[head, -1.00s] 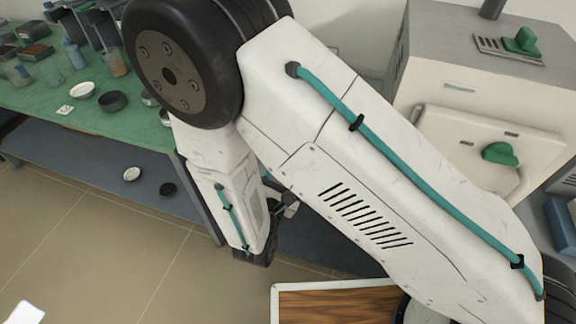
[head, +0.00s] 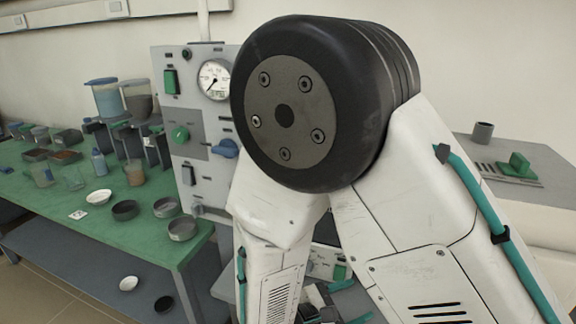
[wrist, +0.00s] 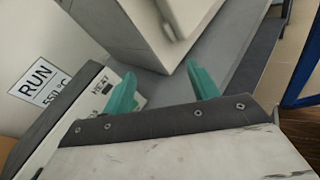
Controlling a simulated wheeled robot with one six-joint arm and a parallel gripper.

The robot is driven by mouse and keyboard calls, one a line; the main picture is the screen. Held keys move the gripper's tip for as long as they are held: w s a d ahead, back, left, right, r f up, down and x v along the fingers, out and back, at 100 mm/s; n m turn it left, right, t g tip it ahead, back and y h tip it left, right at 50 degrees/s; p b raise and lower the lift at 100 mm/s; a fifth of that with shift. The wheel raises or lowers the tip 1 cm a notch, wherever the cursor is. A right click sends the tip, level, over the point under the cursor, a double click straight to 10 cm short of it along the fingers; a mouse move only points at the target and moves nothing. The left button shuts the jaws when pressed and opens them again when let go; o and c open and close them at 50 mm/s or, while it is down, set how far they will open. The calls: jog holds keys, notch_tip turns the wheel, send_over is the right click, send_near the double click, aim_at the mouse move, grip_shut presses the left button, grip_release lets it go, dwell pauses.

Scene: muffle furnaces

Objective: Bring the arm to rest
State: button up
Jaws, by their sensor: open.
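My gripper (wrist: 162,90) shows in the wrist view with its two teal fingers spread apart and nothing between them. Beyond the fingers is a light grey box-shaped body (wrist: 125,25); I cannot tell whether the fingers touch it. In the head view my arm is folded, with its large black joint high in the middle and a white link hanging down from it. The gripper is largely hidden behind my arm links in the head view.
A green bench (head: 60,205) with dishes and jars stands at left. A grey panel with a round gauge (head: 214,80) is behind my arm. A RUN sign (wrist: 38,82) is beside the gripper.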

jog(key=s+d+r+m+g+y, duration=0.3)
jog(key=s+d+r+m+y, duration=0.3)
jog(key=r+m, duration=0.4)
jog(key=s+d+r+m+g+y, duration=0.3)
jog(key=s+d+r+m+y, duration=0.4)
jog(key=r+m, duration=0.3)
notch_tip(320, 180, up, 2)
jog(key=shift+s+r+y, duration=0.25)
jog(key=shift+s+y, duration=0.15)
jog(key=shift+s, duration=0.4)
jog(key=shift+d, duration=0.1)
dwell(1.3)
